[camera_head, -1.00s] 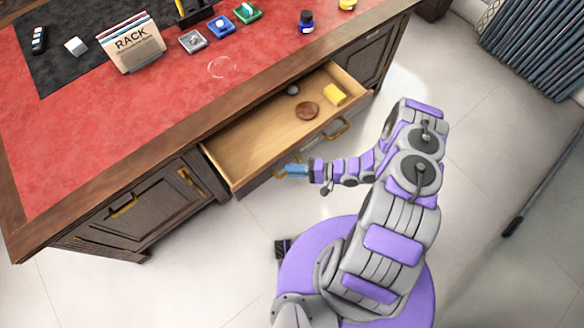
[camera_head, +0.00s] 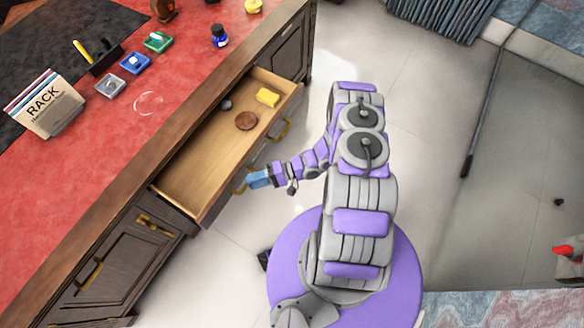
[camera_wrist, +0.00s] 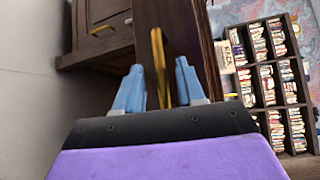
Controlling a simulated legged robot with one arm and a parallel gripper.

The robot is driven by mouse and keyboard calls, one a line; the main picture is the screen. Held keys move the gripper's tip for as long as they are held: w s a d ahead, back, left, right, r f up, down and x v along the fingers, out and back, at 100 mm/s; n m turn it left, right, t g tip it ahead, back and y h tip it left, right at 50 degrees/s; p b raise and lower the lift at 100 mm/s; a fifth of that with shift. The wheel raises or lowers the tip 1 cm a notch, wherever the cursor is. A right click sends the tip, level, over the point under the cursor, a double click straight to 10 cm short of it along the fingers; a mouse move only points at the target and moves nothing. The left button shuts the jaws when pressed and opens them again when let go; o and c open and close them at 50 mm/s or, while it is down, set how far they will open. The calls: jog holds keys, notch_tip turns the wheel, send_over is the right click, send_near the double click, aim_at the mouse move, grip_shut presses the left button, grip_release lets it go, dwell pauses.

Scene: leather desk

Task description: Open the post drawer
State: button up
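A wooden desk drawer (camera_head: 190,165) is pulled well out in the head view, its light inside showing. Its front carries two brass handles. No label shows on it, so I cannot tell whether it is named post. My gripper (camera_head: 254,180) is at the nearer, left handle (camera_head: 238,186). In the wrist view the two blue fingers of my gripper (camera_wrist: 160,76) stand apart, with the brass handle (camera_wrist: 160,62) between them and gaps showing on both sides. The dark drawer front (camera_wrist: 185,30) rises just beyond.
The drawer holds a brown disc (camera_head: 246,121), a yellow block (camera_head: 267,97) and a small grey item (camera_head: 226,104). A rack (camera_head: 45,106), colored stamp-like blocks and an ink bottle (camera_head: 219,36) stand on the red desktop. The floor to the right is mostly clear.

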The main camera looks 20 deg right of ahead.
jog(key=p+v, duration=0.2)
jog(key=v, duration=1.4)
jog(key=shift+f, duration=0.1)
